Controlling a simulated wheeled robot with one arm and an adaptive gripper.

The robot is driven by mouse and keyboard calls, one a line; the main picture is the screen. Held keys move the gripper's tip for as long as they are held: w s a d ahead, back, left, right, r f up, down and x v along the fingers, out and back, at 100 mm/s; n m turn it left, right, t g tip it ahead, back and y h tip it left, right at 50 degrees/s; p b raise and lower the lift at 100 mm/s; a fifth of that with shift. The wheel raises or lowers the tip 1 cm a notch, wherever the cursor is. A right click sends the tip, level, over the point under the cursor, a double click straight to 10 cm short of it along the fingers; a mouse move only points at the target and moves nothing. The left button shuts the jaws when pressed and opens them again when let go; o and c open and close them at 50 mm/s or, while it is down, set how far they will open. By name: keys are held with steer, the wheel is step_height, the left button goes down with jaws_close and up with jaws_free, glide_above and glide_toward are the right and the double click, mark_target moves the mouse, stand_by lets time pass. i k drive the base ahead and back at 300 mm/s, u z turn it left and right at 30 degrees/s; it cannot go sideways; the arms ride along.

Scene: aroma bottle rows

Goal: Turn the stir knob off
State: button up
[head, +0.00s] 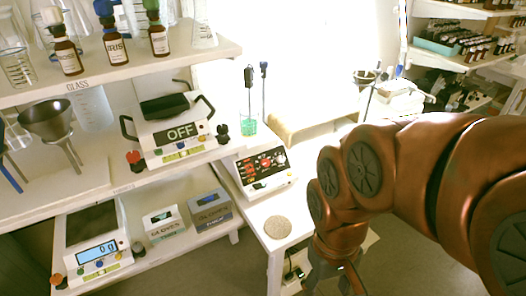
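A white device (266,174) with a dark panel and red displays stands on the bench in the middle. On the left shelf, another white device (180,140) bears an OFF sign; it has an orange-red knob (134,158) at its left and a black knob (222,131) at its right. Which knob is the stir knob I cannot tell, as the small labels are unreadable. My gripper (328,280) hangs low at the bottom edge, right of and below these devices, apart from both. Its fingertips are cut off or unclear.
A beaker with green liquid (248,125) stands behind the panel device. A round disc (277,227) lies on the bench front. A scale (97,246) reading 0 g and two boxes are on the lower left shelf. Brown bottles (115,42) stand on the top shelf.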

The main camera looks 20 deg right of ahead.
mark_target(281, 159)
steer(key=u, duration=0.05)
steer(key=k, duration=1.3)
steer(key=u, duration=0.65)
steer(key=i, duration=1.6)
steer(key=z, duration=0.65)
